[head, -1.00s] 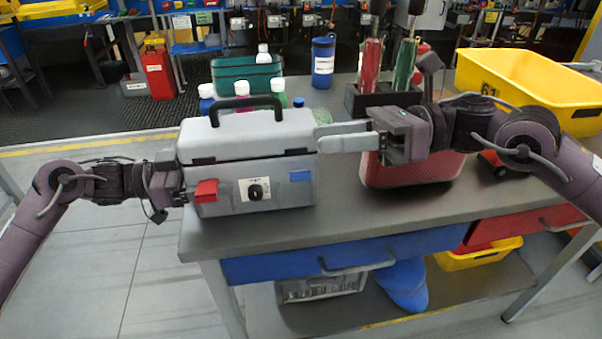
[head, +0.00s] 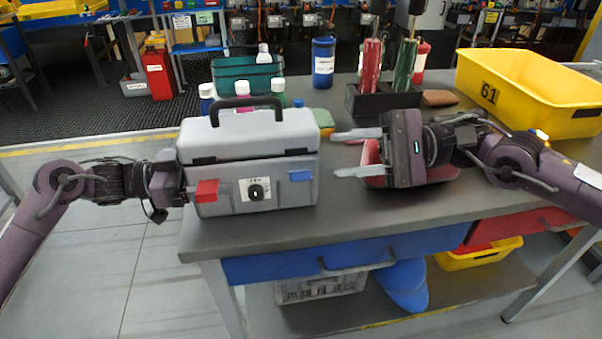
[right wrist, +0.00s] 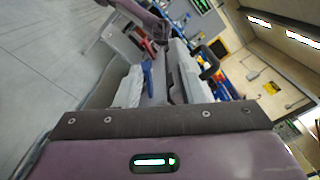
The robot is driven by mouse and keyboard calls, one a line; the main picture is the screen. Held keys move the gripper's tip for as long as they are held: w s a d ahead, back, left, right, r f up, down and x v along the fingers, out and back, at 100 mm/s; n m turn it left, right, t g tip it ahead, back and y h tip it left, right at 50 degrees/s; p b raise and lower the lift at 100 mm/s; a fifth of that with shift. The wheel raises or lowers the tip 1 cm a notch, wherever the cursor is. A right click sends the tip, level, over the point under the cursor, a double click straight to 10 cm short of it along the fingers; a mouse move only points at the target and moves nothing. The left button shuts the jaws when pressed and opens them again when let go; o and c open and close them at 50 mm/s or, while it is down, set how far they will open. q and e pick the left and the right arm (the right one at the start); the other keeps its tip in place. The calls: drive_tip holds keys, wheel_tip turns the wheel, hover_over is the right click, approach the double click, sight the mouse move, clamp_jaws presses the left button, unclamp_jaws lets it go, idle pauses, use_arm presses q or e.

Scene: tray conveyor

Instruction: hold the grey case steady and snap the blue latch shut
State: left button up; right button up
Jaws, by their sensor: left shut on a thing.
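The grey case (head: 254,150) stands upright on the bench with its lid down and black handle up. The blue latch (head: 300,176) is at the right of its front face. In the right wrist view the blue latch (right wrist: 147,76) seems to stand out from the case front. A red latch (head: 206,190) is at the left of the front. My left gripper (head: 187,190) is shut on the case at its left side; the grip itself is mostly hidden. My right gripper (head: 336,154) is open and empty, right of the case and apart from it, its fingers pointing left.
A red container (head: 441,174) is partly hidden behind my right gripper. Several bottles (head: 277,87) and a green bin (head: 240,74) stand behind the case. A black tool rack (head: 385,101) and a yellow bin (head: 540,95) are at the back right. The front bench strip is clear.

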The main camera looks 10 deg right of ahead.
sight(301, 174)
drive_tip(key=a+f, duration=0.1)
drive_tip(key=a, duration=0.1)
drive_tip(key=a+f, duration=0.1)
drive_tip(key=a, duration=0.2)
drive_tip(key=a+f, duration=0.1)
drive_tip(key=a, duration=0.1)
drive_tip(key=shift+a, duration=0.25)
